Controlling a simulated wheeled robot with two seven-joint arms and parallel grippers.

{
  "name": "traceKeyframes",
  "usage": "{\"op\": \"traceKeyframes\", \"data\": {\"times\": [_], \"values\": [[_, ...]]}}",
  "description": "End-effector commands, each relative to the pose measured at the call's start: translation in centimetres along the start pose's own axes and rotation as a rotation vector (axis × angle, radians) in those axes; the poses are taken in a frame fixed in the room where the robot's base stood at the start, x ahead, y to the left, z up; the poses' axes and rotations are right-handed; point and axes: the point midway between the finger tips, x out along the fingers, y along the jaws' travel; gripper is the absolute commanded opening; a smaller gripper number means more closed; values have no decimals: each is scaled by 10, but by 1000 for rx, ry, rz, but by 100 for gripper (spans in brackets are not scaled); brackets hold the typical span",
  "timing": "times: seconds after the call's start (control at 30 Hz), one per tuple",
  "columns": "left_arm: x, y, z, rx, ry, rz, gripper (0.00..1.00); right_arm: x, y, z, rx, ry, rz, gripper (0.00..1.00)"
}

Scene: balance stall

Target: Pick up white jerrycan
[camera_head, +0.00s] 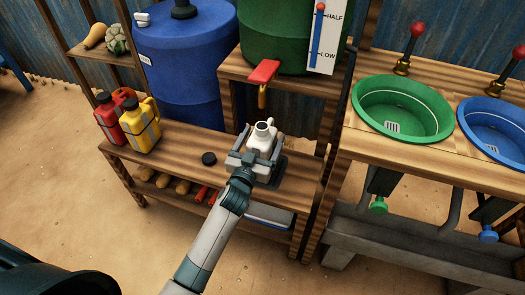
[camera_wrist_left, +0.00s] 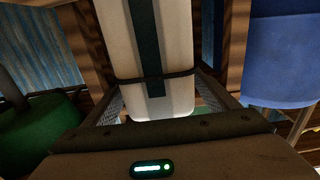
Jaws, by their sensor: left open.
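The white jerrycan (camera_head: 263,136) stands upright on the wooden shelf, below the tap of the green barrel, its round mouth facing up. My left gripper (camera_head: 258,150) reaches it from the front, with one finger on each side of its body. In the left wrist view the white jerrycan (camera_wrist_left: 157,45) with its dark strap fills the space between the open fingers. Whether the fingers touch it is hard to tell. The gripper hides its lower front in the head view. My right gripper is not in view.
A black round cap (camera_head: 208,158) lies left of the jerrycan. Red (camera_head: 108,118) and yellow (camera_head: 140,126) jerrycans stand at the shelf's left end. A red-handled tap (camera_head: 263,74) hangs above. Green (camera_head: 402,107) and blue (camera_head: 500,125) basins sit right. The shelf's middle is mostly clear.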

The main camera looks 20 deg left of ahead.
Motion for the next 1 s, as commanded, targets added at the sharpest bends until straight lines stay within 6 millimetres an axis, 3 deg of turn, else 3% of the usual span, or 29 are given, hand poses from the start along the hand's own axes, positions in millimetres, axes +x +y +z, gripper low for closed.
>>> {"op": "traceKeyframes", "data": {"times": [0.37, 0.47, 0.7, 0.73, 1.0], "values": [[0, 0, 0, 0, 0, 0, 80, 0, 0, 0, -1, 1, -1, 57], [0, 0, 0, 0, 0, 0, 61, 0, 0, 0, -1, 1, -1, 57], [0, 0, 0, 0, 0, 0, 4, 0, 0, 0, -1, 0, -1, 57], [0, 0, 0, 0, 0, 0, 0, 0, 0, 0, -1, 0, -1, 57], [0, 0, -4, 0, 6, 1, 0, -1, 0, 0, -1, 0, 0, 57]]}}
